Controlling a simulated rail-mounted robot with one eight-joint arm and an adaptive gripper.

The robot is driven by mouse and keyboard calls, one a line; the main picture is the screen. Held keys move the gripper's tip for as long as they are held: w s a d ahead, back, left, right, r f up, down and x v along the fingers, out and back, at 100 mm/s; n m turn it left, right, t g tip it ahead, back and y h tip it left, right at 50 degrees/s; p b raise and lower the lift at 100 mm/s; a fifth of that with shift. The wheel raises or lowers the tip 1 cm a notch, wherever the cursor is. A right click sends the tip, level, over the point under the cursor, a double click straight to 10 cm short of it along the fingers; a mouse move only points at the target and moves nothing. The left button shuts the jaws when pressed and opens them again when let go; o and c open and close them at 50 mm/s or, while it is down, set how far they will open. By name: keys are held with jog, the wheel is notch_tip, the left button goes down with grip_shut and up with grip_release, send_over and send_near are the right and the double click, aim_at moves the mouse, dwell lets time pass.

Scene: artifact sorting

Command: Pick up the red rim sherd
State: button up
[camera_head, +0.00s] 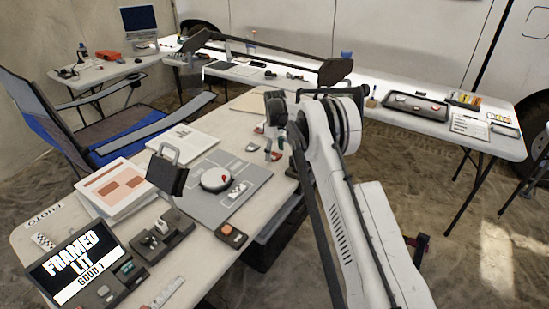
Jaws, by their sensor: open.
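My gripper (273,147) points down over the right part of the near table, below the end of my white arm. It is small in view, and its fingers look apart. A small reddish piece (276,156) lies on the table right by the fingertips; I cannot tell if they touch it. A grey piece (252,148) lies just left of the gripper. I cannot tell by shape which red piece is the rim sherd.
The round white stand (214,182) and a dark lamp head (167,175) stand left of my gripper. A screen (76,262), control boxes and papers (116,188) fill the near left. A long back table (370,112) holds a dark tray (416,108). A folding chair (85,130) is at left.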

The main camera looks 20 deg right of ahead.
jog(key=shift+f, duration=0.55)
jog(key=shift+c, duration=0.4)
jog(key=c, duration=1.1)
jog(key=shift+c, duration=0.2)
